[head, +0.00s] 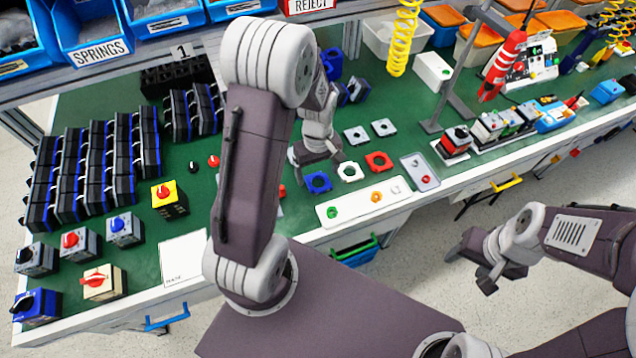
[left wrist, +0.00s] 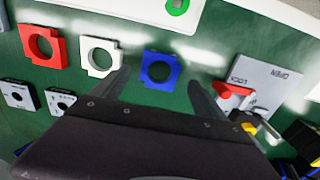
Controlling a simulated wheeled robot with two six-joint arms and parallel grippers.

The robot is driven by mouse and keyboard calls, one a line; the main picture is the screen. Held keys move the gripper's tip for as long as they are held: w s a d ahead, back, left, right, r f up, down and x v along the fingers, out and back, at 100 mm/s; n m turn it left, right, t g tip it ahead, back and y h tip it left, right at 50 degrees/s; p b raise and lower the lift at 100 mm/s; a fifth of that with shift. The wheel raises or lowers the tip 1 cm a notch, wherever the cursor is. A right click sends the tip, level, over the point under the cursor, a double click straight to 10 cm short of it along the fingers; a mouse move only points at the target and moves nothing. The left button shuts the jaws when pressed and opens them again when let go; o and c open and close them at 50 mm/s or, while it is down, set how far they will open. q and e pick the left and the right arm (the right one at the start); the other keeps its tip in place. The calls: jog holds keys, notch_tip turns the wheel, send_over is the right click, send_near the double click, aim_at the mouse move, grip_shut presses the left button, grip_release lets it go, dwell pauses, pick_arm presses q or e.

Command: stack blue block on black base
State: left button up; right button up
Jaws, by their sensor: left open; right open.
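A flat blue square block with a round hole (head: 318,182) lies on the green bench, and it also shows in the left wrist view (left wrist: 160,71). My left gripper (head: 312,165) is open and empty above the bench, just behind the block. In the left wrist view its two fingers (left wrist: 155,88) stand on either side of the blue block, apart from it. Several black bodies with blue edges (head: 95,165) stand in rows at the left; I cannot tell which one is the black base. My right gripper (head: 482,275) is open and empty, off the bench's front edge.
A white block (head: 349,171) and a red block (head: 379,161) lie close to the blue one. A white tray (head: 350,208) with coloured rings is at the front edge. A lock-open plate (left wrist: 268,82) lies beside the left gripper. Boxed switches (head: 125,230) stand at front left.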

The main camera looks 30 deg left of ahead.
aim_at(318, 184)
pick_arm(q)
notch_tip(318, 184, down, 3)
jog(key=shift+f, duration=0.15)
jog(key=shift+d, duration=0.1)
jog(key=c, duration=1.4)
jog(key=shift+c, duration=0.2)
jog(key=shift+r, duration=0.2)
